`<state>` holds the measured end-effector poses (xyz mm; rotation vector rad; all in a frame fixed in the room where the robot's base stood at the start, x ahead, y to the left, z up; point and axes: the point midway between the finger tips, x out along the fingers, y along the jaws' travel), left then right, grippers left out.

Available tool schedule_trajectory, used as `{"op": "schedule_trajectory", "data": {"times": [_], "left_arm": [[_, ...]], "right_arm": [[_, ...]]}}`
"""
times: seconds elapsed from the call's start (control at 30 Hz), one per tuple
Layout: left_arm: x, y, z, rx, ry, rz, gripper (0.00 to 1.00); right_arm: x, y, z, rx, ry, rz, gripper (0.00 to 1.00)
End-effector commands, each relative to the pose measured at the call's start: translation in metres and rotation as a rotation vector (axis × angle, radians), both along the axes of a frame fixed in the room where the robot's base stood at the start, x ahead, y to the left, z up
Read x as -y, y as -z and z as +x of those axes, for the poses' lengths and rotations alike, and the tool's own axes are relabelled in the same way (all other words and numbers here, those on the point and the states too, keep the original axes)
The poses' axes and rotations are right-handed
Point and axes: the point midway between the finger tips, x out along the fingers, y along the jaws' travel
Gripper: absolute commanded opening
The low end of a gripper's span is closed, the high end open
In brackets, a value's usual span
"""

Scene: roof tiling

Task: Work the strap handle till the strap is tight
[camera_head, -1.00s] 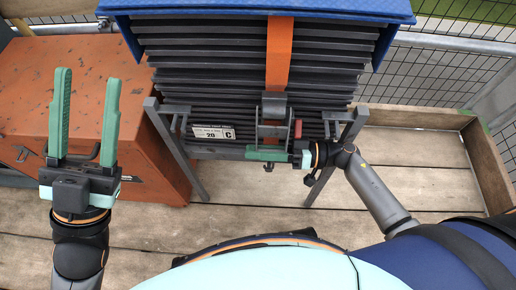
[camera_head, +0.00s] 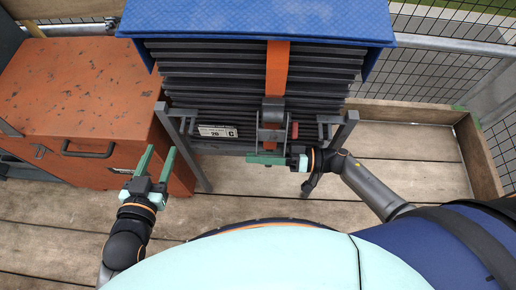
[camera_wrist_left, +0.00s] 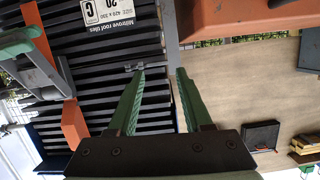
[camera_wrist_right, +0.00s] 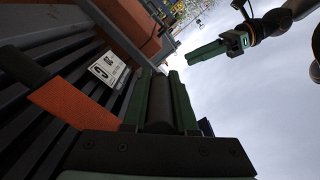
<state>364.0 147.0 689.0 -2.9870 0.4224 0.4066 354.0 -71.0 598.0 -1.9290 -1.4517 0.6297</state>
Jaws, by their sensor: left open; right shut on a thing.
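An orange strap (camera_head: 277,70) runs down over the front of the stack of dark roof tiles (camera_head: 210,95). It enters a grey metal ratchet (camera_head: 272,112) at the stack's lower front. My right gripper (camera_head: 266,159) is at the bottom of the ratchet, shut on its handle. In the right wrist view the dark round handle grip (camera_wrist_right: 160,105) lies between the green fingers. My left gripper (camera_head: 158,160) is open and empty, left of the ratchet and apart from it; the right wrist view also shows it (camera_wrist_right: 205,52). I cannot tell how taut the strap is.
A blue cover (camera_head: 260,20) lies on top of the stack. An orange metal cabinet (camera_head: 80,85) stands at the left. The plank floor (camera_head: 410,150) is clear at the right.

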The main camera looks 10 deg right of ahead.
Motion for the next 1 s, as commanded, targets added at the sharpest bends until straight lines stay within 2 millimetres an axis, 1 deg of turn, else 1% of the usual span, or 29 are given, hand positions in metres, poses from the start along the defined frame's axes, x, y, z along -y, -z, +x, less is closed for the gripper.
{"op": "schedule_trajectory", "data": {"times": [0.03, 0.1, 0.17, 0.2, 0.27, 0.3, 0.33, 0.77, 0.87, 1.0], "left_arm": [[0.000, 0.017, -0.009, -0.088, -0.006, -0.001, 0.50], [0.001, 0.043, -0.023, -0.204, -0.012, -0.001, 0.50], [0.001, 0.064, -0.037, -0.300, -0.015, 0.000, 0.50], [0.002, 0.077, -0.047, -0.364, -0.017, -0.001, 0.50], [0.003, 0.093, -0.062, -0.452, -0.019, -0.001, 0.50], [0.004, 0.098, -0.067, -0.481, -0.018, -0.002, 0.50], [0.004, 0.098, -0.069, -0.492, -0.018, -0.002, 0.50], [0.009, 0.071, -0.063, -0.478, -0.012, -0.008, 0.50], [0.010, 0.062, -0.063, -0.479, -0.011, -0.009, 0.50], [0.012, 0.041, -0.063, -0.482, -0.009, -0.012, 0.50]], "right_arm": [[0.001, -0.003, -0.002, -0.016, 0.001, -0.002, 0.00], [0.001, -0.004, -0.004, -0.034, 0.000, 0.002, 0.00], [0.001, -0.005, -0.005, -0.049, 0.001, 0.007, 0.00], [0.000, -0.005, -0.006, -0.060, 0.001, 0.010, 0.00], [0.000, -0.006, -0.008, -0.075, 0.000, 0.014, 0.00], [-0.001, -0.007, -0.009, -0.086, 0.001, 0.017, 0.00], [-0.001, -0.007, -0.009, -0.093, 0.001, 0.019, 0.00], [-0.004, -0.018, -0.021, -0.219, 0.002, 0.055, 0.00], [-0.005, -0.023, -0.025, -0.266, 0.002, 0.069, 0.00], [-0.007, -0.036, -0.034, -0.370, 0.003, 0.096, 0.00]]}}
